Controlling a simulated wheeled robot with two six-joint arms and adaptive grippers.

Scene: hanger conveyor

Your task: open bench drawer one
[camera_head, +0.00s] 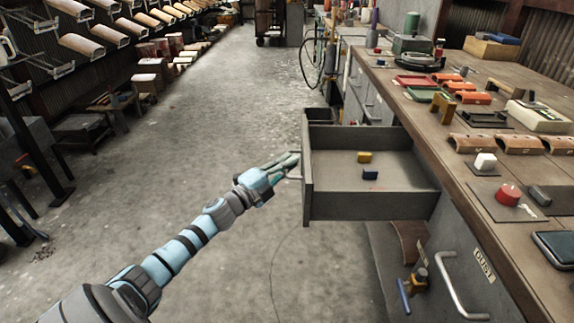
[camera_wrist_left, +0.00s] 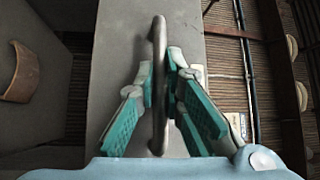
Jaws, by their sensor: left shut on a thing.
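A grey bench drawer (camera_head: 400,172) stands pulled well out from the right-hand bench in the head view. A yellow block (camera_head: 364,157) and a dark blue block (camera_head: 370,175) lie on its floor. My left gripper (camera_head: 290,165) is at the drawer's front panel (camera_head: 307,178). In the left wrist view, its teal-padded fingers (camera_wrist_left: 160,90) are shut on the bar handle (camera_wrist_left: 157,35) of the drawer front (camera_wrist_left: 118,50). The handle is mostly hidden in the head view. My right gripper is not in view.
The bench top (camera_head: 428,128) carries red trays, curved brown pieces and small blocks. Below the drawer, a bin-like front has a metal handle (camera_head: 460,285) and a label. Another dark drawer edge (camera_head: 320,116) juts out just behind.

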